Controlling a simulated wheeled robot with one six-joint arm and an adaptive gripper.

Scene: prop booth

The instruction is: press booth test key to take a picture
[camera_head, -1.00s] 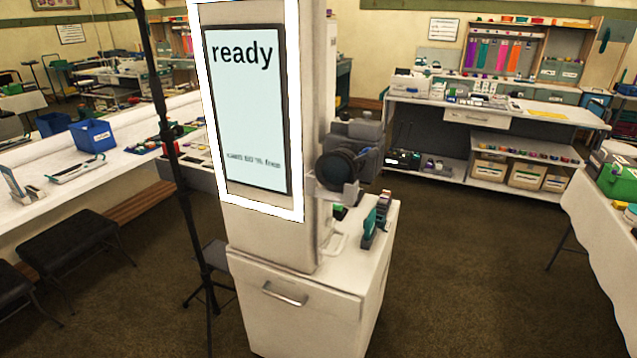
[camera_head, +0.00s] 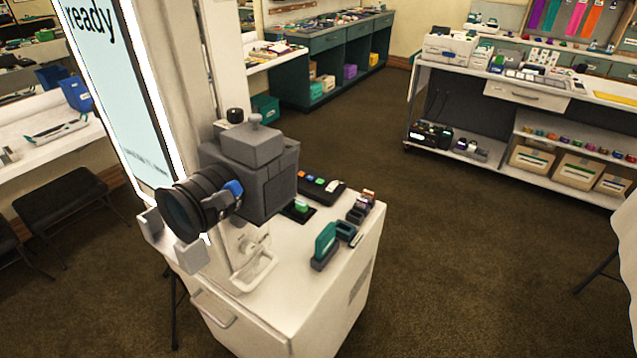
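The photo booth's screen (camera_head: 122,90) is at the left and shows the word "ready"; its frame is lit white. A dark grey camera (camera_head: 262,165) with a black lens (camera_head: 190,203) is mounted beside the booth column (camera_head: 176,60), above a white cabinet (camera_head: 292,300). A black key strip (camera_head: 322,187) with several coloured keys lies on the cabinet top behind the camera. A green key or block on a small black base (camera_head: 299,209) sits in front of it. I cannot tell which of these is the test key. My gripper is not in view.
Teal and grey desk items (camera_head: 326,243) stand along the cabinet top's right edge. Brown carpet (camera_head: 440,260) is open to the right of the cabinet. A white shelf unit (camera_head: 530,110) stands at the back right, a white-draped table (camera_head: 626,250) at the right edge, and a black stool (camera_head: 62,212) at the left.

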